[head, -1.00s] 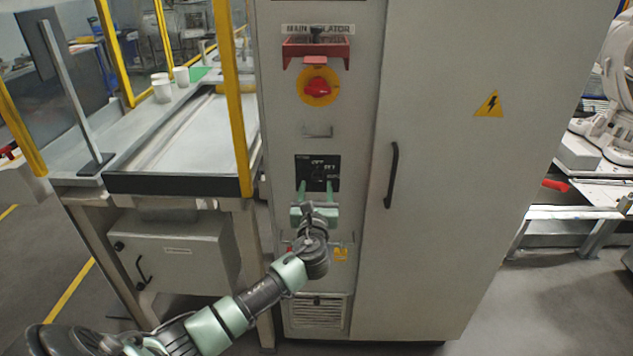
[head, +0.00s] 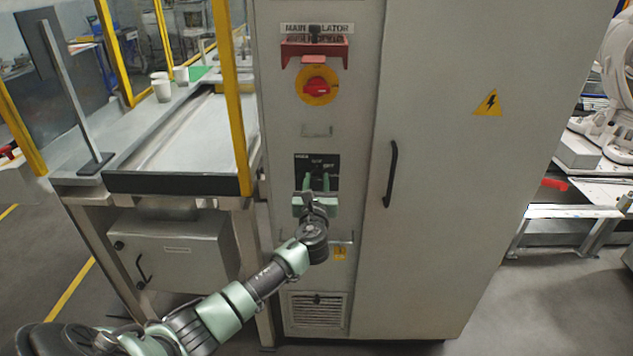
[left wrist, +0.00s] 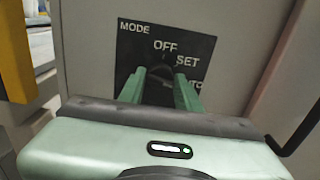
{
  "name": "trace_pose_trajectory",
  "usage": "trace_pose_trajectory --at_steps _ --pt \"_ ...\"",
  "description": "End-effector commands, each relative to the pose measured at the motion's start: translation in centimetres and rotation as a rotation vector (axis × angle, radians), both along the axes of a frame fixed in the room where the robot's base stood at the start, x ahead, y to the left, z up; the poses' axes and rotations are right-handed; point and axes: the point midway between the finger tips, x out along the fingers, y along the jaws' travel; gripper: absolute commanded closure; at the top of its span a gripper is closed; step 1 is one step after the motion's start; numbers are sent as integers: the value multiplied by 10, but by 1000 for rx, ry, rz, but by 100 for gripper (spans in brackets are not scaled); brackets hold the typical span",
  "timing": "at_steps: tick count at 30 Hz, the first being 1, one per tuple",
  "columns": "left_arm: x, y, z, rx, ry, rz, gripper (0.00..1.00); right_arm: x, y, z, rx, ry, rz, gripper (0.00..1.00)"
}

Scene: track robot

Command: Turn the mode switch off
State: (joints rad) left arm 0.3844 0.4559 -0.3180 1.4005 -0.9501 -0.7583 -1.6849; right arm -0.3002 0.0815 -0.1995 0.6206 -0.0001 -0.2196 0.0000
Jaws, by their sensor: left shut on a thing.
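The mode switch's black plate (head: 303,162) is on the narrow left front of the grey cabinet. In the left wrist view the plate (left wrist: 207,47) reads MODE, OFF and SET, with a third label partly hidden by a finger. The switch's dark knob (left wrist: 163,73) shows between the green fingers; its lower part and where it points cannot be made out. My left gripper (head: 317,182) is in front of the plate, shut on the knob, with one finger on each side. My right gripper is not in view.
A red and yellow main isolator switch (head: 317,87) is above the plate, under a red bracket (head: 300,49). A black door handle (head: 391,174) is to the right. A yellow post (head: 231,100) and a metal bench (head: 160,183) stand to the left.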

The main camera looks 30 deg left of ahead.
Motion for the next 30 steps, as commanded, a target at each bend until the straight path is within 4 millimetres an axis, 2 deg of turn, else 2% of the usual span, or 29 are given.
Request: trace_pose_trajectory --at_steps 11,30 --pt "0 -1 -2 -151 -93 -1 100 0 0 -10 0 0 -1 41" --pt "1 -2 -3 -664 -406 -1 100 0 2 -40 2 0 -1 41"
